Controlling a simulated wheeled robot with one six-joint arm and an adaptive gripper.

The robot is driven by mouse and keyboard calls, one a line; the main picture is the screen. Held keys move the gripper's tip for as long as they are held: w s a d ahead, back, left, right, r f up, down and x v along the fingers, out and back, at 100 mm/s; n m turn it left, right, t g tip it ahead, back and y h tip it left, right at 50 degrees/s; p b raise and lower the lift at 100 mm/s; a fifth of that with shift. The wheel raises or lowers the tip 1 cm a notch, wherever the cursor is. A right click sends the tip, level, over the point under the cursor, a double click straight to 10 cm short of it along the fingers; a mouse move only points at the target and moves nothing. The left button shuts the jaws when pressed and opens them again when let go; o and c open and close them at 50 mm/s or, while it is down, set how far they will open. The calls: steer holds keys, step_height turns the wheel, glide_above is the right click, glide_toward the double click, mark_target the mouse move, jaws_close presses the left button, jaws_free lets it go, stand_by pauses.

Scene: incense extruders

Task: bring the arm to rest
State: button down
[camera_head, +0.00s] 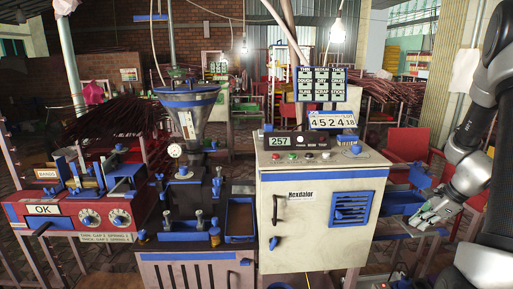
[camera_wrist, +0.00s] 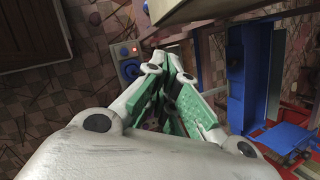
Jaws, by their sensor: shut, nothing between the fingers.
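My gripper (camera_head: 426,219) is at the right of the head view, beside the right side of the cream control cabinet (camera_head: 286,242). It points down and to the left, near the blue trays. In the wrist view my gripper (camera_wrist: 177,60) is shut, with its green-lined fingers together and nothing between them. The arm runs up along the right edge of the head view. I cannot tell from the head view whether the fingertips touch the blue tray (camera_head: 402,201) behind them.
An extruder with a steel hopper (camera_head: 187,112) stands left of the cabinet. A red machine (camera_head: 75,222) marked OK is at far left. A red chair (camera_head: 408,146) stands behind the trays.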

steer(key=s+a+r+n+h, duration=0.1)
steer(key=s+a+r+n, duration=0.7)
steer(key=s+r+n, duration=0.3)
steer(key=s+a+r+n+h, duration=0.2)
steer(key=s+a+r+n, duration=0.7)
steer(key=s+r+n, duration=0.2)
step_height(320, 180, up, 2)
steer(key=shift+n, duration=0.4)
steer(key=shift+s+a, duration=0.1)
